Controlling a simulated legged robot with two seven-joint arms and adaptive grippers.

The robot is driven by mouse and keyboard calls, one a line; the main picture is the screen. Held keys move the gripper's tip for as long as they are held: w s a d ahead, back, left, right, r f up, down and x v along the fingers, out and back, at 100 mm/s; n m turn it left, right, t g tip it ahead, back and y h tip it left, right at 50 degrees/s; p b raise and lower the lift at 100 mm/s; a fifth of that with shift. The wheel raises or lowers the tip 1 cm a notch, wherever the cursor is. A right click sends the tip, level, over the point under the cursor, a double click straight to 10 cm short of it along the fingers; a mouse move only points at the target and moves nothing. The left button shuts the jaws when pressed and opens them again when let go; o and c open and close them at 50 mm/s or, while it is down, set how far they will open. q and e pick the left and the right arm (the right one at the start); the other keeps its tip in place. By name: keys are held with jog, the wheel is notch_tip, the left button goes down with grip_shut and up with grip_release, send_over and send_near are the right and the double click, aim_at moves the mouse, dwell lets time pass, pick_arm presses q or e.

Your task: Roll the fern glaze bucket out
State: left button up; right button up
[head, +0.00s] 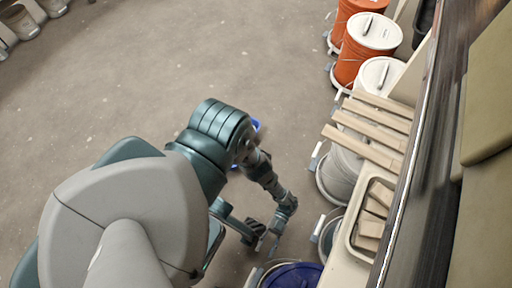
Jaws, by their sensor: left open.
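My left gripper (264,240) is open and low over the floor, at the lower middle of the head view. It is just left of a partly hidden bucket (327,238) with a dark bluish-green inside or lid, and above a bucket with a dark blue lid (293,276) at the bottom edge. No label is readable, so I cannot tell which bucket is the fern one. I see no clear contact between the gripper and a bucket. My right gripper is not in view.
A grey-white bucket (341,176) and orange buckets with white lids (373,32) stand on wheeled bases along the right. Wooden slats (362,146) and a tray of blocks (352,232) overhang the row. Open floor (150,80) lies left.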

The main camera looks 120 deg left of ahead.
aim_at(254, 273)
pick_arm(q)
jog(key=d, duration=1)
grip_shut()
